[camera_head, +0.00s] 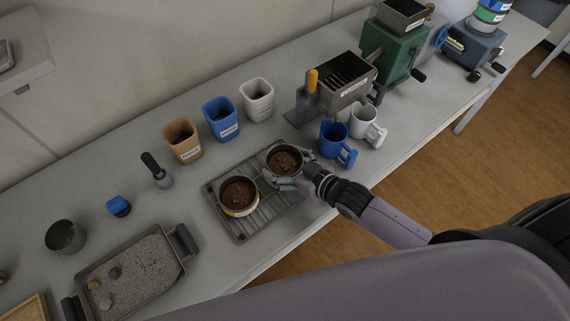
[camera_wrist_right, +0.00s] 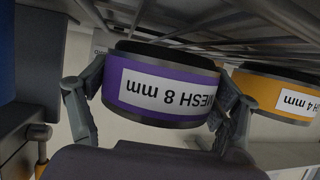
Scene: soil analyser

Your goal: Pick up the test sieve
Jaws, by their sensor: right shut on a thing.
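A round test sieve with brown soil (camera_head: 284,158) is at the upper right part of a wire rack (camera_head: 243,233). In the right wrist view its purple band (camera_wrist_right: 160,92) reads "MESH 8 mm", upside down. My right gripper (camera_head: 287,180) is shut around this sieve, with one finger on each side in the right wrist view (camera_wrist_right: 160,112). I cannot tell whether the sieve touches the rack. A second soil-filled sieve (camera_head: 239,196) sits on the rack to the left; its orange band (camera_wrist_right: 278,92) reads "4 mm". My left gripper is not in view.
Tan (camera_head: 182,140), blue (camera_head: 221,119) and white (camera_head: 257,100) cups stand behind the rack. Blue (camera_head: 333,139) and white (camera_head: 364,125) jugs stand close right, near a hopper machine (camera_head: 345,85). A tray of grit (camera_head: 130,268) lies left. The bench's front edge is near.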

